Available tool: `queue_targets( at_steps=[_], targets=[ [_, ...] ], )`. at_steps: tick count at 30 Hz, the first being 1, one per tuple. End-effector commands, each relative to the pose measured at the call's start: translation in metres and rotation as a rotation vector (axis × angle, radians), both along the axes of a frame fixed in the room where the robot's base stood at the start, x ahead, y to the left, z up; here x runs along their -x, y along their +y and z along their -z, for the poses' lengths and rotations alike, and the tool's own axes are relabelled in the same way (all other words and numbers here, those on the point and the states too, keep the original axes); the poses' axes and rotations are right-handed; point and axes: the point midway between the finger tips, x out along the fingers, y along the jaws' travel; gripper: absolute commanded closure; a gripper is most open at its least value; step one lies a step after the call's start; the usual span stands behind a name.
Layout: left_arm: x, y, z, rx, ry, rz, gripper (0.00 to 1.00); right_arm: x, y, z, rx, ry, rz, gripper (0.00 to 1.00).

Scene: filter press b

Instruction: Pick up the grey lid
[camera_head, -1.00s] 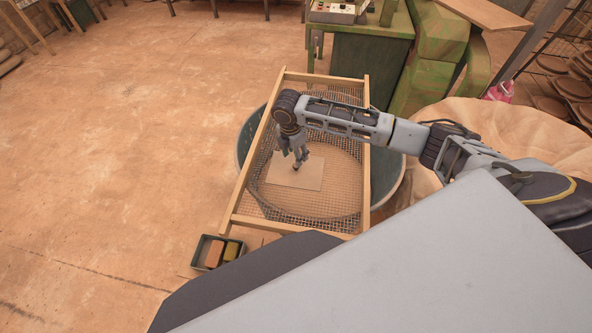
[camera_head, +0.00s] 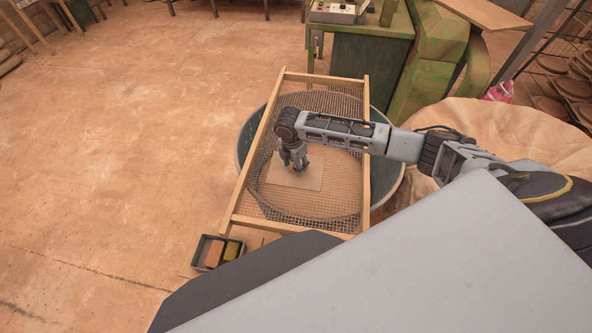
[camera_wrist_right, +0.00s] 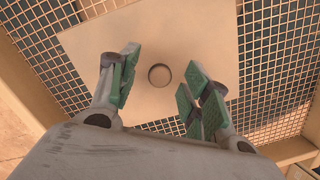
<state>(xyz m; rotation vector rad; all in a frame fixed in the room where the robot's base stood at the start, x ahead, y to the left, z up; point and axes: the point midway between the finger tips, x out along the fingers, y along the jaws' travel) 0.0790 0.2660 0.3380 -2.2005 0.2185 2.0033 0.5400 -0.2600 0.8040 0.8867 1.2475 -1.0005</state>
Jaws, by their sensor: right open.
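A flat, pale rectangular plate with a round knob, which looks like the lid (camera_head: 310,178), lies on the wire mesh of a wooden-framed screen. In the right wrist view the lid (camera_wrist_right: 90,45) fills the middle, and its small round knob (camera_wrist_right: 159,75) shows between my fingers. My right gripper (camera_head: 298,172) is over the lid, pointing down. In the wrist view its green-padded fingers (camera_wrist_right: 165,76) are spread apart with the knob between and slightly beyond them; I cannot tell whether they touch the lid. My left gripper is out of view.
The wooden-framed screen (camera_head: 246,180) rests on a round green tub (camera_head: 388,170). A small dark tray (camera_head: 205,255) with blocks sits on the floor at its near left. A green machine (camera_head: 430,70) and a large pale sack (camera_head: 510,125) stand to the right.

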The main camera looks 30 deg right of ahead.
Motion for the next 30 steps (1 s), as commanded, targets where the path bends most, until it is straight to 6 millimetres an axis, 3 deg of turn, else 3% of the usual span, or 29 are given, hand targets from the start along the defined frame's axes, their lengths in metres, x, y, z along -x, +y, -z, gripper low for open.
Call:
queue_targets(
  at_steps=[14, 24, 30],
  targets=[
    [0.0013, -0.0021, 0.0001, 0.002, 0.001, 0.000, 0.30, 0.0001, -0.0003, 0.0008, 0.000, 0.000, -0.001, 0.53],
    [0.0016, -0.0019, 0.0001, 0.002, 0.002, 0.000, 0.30, 0.0002, -0.0003, 0.0007, 0.000, 0.001, -0.001, 0.97],
    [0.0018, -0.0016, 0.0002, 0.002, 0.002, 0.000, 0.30, 0.0000, -0.0003, 0.0006, 0.000, 0.000, 0.000, 1.00]
  ],
)
